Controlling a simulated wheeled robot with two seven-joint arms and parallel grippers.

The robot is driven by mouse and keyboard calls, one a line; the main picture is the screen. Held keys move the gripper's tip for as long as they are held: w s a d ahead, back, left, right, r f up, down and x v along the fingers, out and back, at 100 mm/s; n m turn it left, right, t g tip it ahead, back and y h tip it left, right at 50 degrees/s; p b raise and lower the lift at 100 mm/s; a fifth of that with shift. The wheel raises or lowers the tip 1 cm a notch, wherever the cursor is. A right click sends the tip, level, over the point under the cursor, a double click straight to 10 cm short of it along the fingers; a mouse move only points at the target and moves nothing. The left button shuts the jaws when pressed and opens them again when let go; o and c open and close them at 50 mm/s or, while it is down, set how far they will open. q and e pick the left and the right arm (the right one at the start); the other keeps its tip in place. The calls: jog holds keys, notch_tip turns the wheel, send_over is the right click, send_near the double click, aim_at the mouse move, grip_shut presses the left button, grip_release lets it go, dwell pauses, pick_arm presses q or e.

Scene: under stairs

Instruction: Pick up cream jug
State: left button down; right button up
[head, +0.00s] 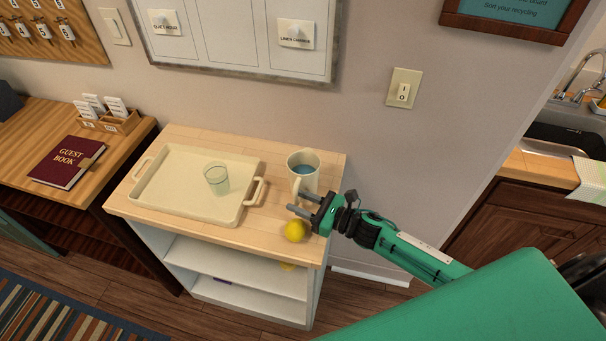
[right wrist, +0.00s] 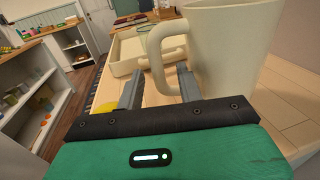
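The cream jug (head: 311,184) stands upright near the back right of the small wooden-topped shelf unit, with something bluish inside. In the right wrist view the jug (right wrist: 232,50) fills the upper right, its handle (right wrist: 157,58) toward the left. My right gripper (head: 298,203) is in front of the jug on its handle side. In the right wrist view the gripper (right wrist: 158,88) has its two fingers apart, with the lower handle showing between or just beyond the tips. I cannot tell whether they touch it. My left gripper is in neither view.
A yellow ball (head: 295,231) lies on the top just below my right gripper. A desk with a guest book (head: 67,162) stands further left. The wall is close behind the jug.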

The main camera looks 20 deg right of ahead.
jog(key=shift+x, duration=0.9)
grip_shut()
jog(key=shift+r, duration=0.1)
dwell(0.7)
